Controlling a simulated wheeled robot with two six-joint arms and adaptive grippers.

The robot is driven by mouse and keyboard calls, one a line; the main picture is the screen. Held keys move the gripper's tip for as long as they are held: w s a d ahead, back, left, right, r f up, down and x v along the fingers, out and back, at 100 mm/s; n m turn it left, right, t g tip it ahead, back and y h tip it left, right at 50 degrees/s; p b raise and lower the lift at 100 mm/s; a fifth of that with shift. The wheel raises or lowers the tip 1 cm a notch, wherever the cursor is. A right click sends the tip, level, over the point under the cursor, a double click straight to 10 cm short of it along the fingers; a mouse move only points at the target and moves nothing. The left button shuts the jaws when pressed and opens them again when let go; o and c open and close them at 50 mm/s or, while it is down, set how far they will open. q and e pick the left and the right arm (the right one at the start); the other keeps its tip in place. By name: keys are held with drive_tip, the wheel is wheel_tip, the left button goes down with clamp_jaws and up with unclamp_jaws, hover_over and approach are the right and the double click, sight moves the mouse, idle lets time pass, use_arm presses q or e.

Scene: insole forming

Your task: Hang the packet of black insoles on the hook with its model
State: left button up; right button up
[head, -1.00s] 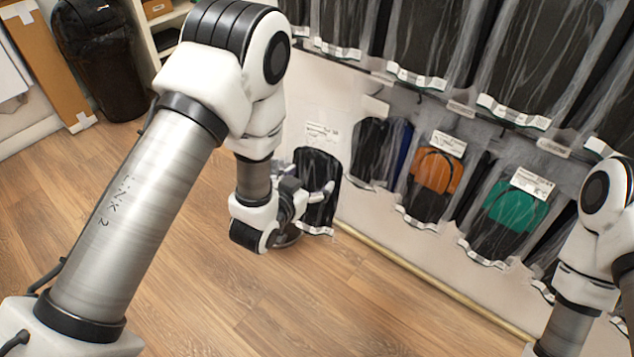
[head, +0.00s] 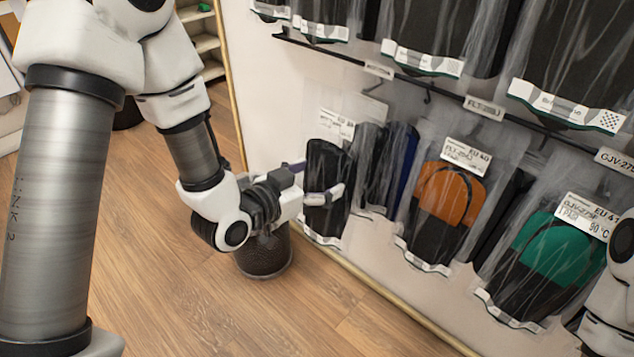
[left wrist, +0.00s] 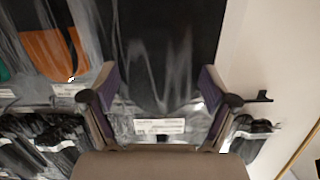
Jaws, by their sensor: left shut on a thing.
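The clear packet of black insoles (head: 326,195) has a white label at its top and hangs upright in front of the pale wall in the head view. My left gripper (head: 318,180) is shut on its side edges. In the left wrist view the packet (left wrist: 160,60) fills the middle, between the two fingers (left wrist: 155,95), with its label low in the picture. A hook (head: 375,88) sticks out under a small model label (head: 379,70), up and right of the packet; the label's text is too small to read. My right gripper is out of view.
Packets with black and blue (head: 402,165), orange (head: 450,195) and green (head: 553,250) insoles hang close to the right. Larger black packets (head: 425,40) hang above, by a dark rail (head: 330,52).

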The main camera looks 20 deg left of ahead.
use_arm(q)
drive_tip(key=shift+w+r, duration=0.1)
drive_tip(key=shift+w, duration=0.05)
drive_tip(key=x, duration=0.9)
drive_tip(key=shift+w+d+r, duration=0.15)
drive_tip(key=shift+w+r, duration=0.1)
idle(0.6)
idle(0.8)
drive_tip(key=shift+f, duration=0.1)
drive_tip(key=o, duration=1)
